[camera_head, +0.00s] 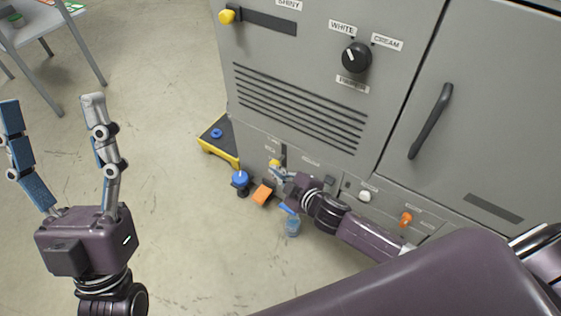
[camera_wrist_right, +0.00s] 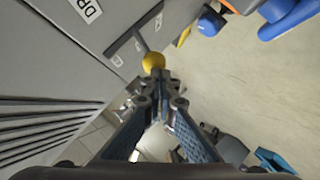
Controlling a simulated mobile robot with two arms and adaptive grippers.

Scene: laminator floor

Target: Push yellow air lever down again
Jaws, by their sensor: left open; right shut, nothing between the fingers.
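The yellow lever knob (camera_head: 274,162) sits low on the grey machine's front, beside a dark vertical slot (camera_head: 283,152). In the right wrist view, the round yellow knob (camera_wrist_right: 153,62) is just beyond my fingertips, at the end of a dark bar or slot; I cannot tell if they touch. My right gripper (camera_head: 281,173) is shut and empty close to this knob; its closed fingertips (camera_wrist_right: 157,88) also show in the wrist view. My left gripper (camera_head: 50,100) is open and empty at the far left, away from the machine.
Another yellow knob (camera_head: 227,16) sits on a horizontal slot higher up. A black dial (camera_head: 356,57), white knob (camera_head: 364,196) and orange knob (camera_head: 406,218) are on the machine. A blue knob (camera_head: 240,179) and orange pedal-like part (camera_head: 262,194) are near the floor.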

